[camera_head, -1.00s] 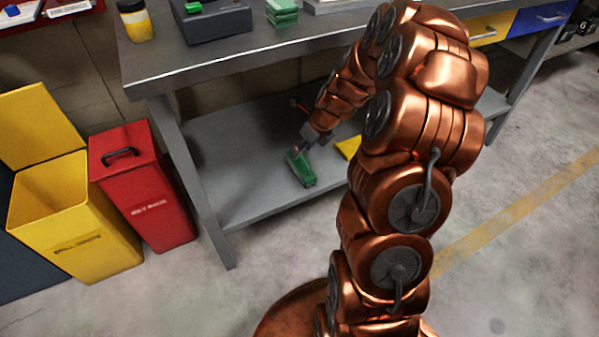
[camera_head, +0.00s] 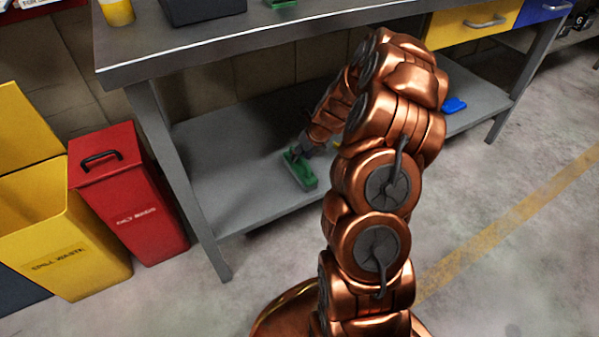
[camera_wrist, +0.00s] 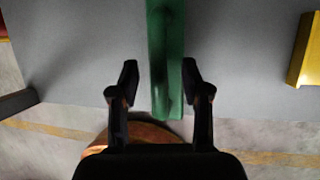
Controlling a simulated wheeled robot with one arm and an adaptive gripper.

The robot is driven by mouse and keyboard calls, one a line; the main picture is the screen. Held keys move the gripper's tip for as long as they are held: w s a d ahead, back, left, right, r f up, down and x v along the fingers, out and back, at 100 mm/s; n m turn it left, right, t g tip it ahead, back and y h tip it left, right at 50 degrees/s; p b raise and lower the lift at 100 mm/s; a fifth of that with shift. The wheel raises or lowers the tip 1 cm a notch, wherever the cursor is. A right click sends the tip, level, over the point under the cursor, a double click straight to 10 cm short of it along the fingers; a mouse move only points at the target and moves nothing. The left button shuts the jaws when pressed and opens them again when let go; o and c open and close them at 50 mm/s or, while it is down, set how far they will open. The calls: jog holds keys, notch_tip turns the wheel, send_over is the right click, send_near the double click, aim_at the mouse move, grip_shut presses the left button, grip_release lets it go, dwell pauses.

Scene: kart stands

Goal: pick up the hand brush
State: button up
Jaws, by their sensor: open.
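The green hand brush (camera_head: 301,170) lies on the grey lower shelf of the workbench. In the wrist view the brush (camera_wrist: 165,50) runs lengthwise from the top edge down between my fingers. My gripper (camera_wrist: 160,78) is open, with one dark finger on each side of the green part and a gap visible on both sides. In the head view my gripper (camera_head: 297,152) is small and dark at the brush's far end, and I cannot tell there whether it touches it.
The lower shelf (camera_head: 235,190) sits beneath the bench top (camera_head: 290,35), between bench legs. A blue item (camera_head: 454,105) lies on the shelf at right. A yellow object (camera_wrist: 306,50) shows in the wrist view. A red bin (camera_head: 130,195) and a yellow bin (camera_head: 70,240) stand left.

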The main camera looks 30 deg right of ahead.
jog(key=shift+x, duration=1.05)
jog(key=shift+c, duration=0.3)
grip_shut()
